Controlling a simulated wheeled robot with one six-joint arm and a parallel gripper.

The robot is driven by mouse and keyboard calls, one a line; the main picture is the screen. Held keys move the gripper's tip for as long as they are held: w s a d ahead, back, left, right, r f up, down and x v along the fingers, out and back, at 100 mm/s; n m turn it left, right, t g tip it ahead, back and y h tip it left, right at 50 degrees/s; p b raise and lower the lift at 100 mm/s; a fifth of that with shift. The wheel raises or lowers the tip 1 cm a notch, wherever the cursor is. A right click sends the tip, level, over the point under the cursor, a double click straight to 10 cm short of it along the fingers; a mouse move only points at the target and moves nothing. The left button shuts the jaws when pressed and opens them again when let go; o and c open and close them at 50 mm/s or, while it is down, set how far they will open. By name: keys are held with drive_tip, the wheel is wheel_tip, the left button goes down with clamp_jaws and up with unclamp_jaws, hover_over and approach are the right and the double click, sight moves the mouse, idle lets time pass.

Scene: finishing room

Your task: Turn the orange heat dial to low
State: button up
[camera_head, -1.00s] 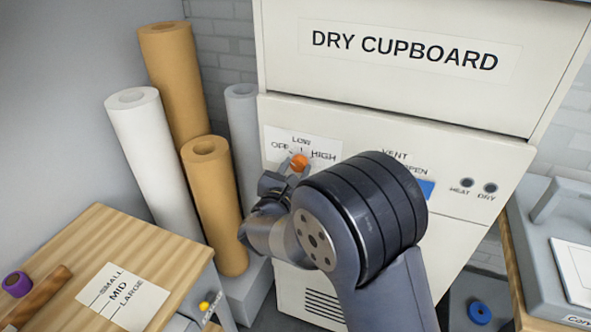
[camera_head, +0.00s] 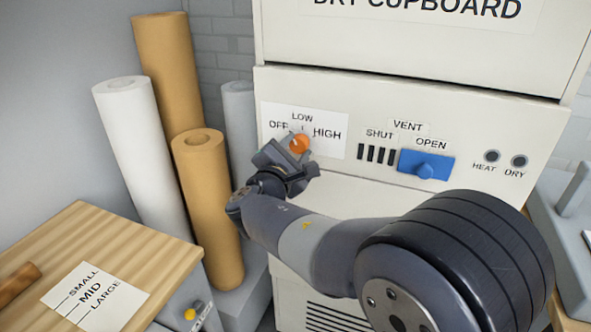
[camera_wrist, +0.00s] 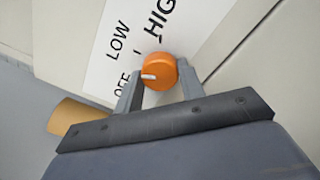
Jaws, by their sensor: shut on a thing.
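The orange heat dial (camera_head: 299,144) sits on the dry cupboard's white label plate (camera_head: 331,135), marked OFF, LOW and HIGH. In the wrist view, the dial (camera_wrist: 160,70) has a white pointer mark directed left and slightly down, toward the word OFF. My gripper (camera_head: 297,152) is at the dial from below left in the head view. In the wrist view, my gripper (camera_wrist: 158,86) has one finger on each side of the dial and is shut on it. The fingertips' contact is partly hidden by the dial.
A blue vent slider (camera_head: 426,164) is at OPEN, right of the dial. HEAT (camera_head: 492,156) and DRY (camera_head: 519,161) lamps look dark. Tall paper rolls (camera_head: 207,205) stand left of the cupboard. A wooden-topped bench (camera_head: 150,245) is at the front left.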

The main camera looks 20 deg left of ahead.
drive_tip(key=m+b, duration=0.1)
drive_tip(key=b, duration=0.2)
drive_tip(key=m+b, duration=0.2)
drive_tip(key=shift+f+m+b, duration=0.3)
drive_tip(key=shift+b, duration=0.1)
drive_tip(key=shift+r+m+b, duration=0.2)
drive_tip(key=shift+m+b, duration=0.5)
drive_tip(key=shift+b, duration=0.35)
drive_tip(key=shift+r, duration=0.1)
drive_tip(key=o, duration=1)
drive_tip(key=s, duration=1)
drive_tip(key=shift+s+a+b, duration=0.3)
drive_tip(key=shift+s+a, duration=0.05)
